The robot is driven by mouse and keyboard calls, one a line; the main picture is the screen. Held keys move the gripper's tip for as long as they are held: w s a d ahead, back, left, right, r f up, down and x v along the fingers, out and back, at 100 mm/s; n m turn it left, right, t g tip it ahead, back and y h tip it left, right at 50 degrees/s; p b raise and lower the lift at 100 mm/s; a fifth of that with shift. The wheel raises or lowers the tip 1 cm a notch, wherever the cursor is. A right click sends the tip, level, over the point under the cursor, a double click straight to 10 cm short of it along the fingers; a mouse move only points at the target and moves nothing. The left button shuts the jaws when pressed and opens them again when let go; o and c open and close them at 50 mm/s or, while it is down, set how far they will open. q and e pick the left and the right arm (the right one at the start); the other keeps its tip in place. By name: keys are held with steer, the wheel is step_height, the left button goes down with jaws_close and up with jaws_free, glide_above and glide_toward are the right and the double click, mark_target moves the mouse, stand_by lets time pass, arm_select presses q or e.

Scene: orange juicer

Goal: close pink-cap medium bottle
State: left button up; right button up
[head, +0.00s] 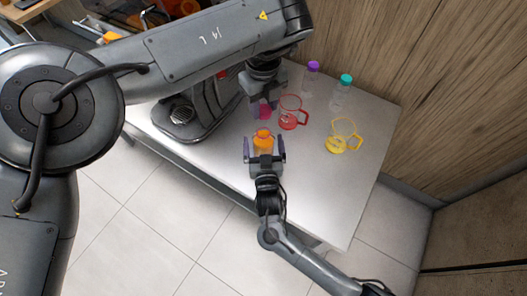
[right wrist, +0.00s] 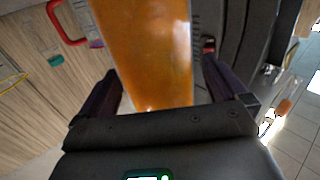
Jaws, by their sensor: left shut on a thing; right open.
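The medium bottle (head: 263,142), full of orange juice, stands upright on the table. It fills the middle of the right wrist view (right wrist: 150,50). My right gripper (head: 265,148) is open, with one finger on each side of the bottle; gaps show beside it in the right wrist view. My left gripper (head: 264,106) hangs pointing down just behind the bottle and is shut on the pink cap (head: 265,112). The cap is apart from the bottle in the picture; its exact height is hard to tell.
The grey table (head: 330,195) also holds a red-handled jug (head: 291,123), a yellow-handled jug (head: 334,146), a purple-capped bottle (head: 308,83) and a teal-capped bottle (head: 339,96). The table's front right is clear.

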steer(key=shift+w+a, duration=0.1)
steer(key=shift+w, duration=0.7)
steer(key=shift+c, duration=0.3)
steer(key=c, duration=1.4)
arm_select(q)
steer(key=shift+f, duration=2.45)
arm_select(e)
steer(key=shift+c, duration=0.2)
